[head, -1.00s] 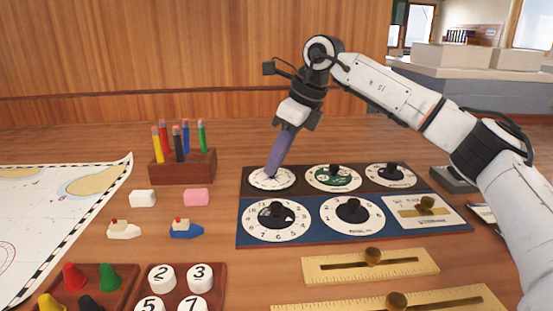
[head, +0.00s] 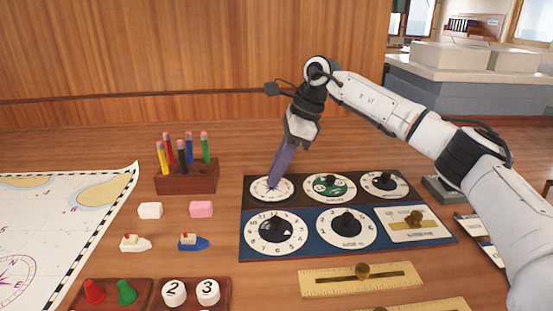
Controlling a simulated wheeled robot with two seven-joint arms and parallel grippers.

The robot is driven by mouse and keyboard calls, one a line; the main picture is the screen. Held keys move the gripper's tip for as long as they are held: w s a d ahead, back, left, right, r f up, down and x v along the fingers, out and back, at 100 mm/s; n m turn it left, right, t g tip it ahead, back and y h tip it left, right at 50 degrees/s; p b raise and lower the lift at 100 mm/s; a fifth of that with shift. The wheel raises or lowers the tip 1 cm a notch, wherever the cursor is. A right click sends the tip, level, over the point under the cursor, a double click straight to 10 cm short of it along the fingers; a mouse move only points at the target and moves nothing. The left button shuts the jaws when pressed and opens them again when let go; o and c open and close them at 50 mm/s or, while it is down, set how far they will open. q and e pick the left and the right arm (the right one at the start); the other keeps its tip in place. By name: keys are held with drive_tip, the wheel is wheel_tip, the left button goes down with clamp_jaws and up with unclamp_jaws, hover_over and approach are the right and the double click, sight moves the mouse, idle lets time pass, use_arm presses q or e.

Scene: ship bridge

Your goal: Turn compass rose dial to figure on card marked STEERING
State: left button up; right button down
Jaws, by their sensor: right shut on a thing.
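The compass rose dial (head: 259,190) is the white round dial at the back left of the dial panel (head: 246,222). My right gripper (head: 273,186) comes down on it from above, tilted, with its purple fingers at the dial's middle. It is shut on the dial's knob, which the fingers hide. The dial's markings are too small to read. A card marked STEERING cannot be made out; cards (head: 472,226) lie at the right edge, their text unreadable. My left gripper is not in view.
Beside it are a green dial (head: 318,190) and another white dial (head: 373,184). Two larger dials and a slider (head: 400,228) fill the front row. A pencil block (head: 200,181) stands back left. Brass-knobbed rulers (head: 330,282) lie in front. A chart (head: 60,220) covers the left.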

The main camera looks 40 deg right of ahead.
drive_tip(key=shift+w+n+p, duration=0.1)
drive_tip(key=shift+n+p, duration=0.4)
drive_tip(key=c, duration=1.6)
unclamp_jaws()
drive_tip(key=v, duration=1)
drive_tip(key=shift+d+r, duration=0.15)
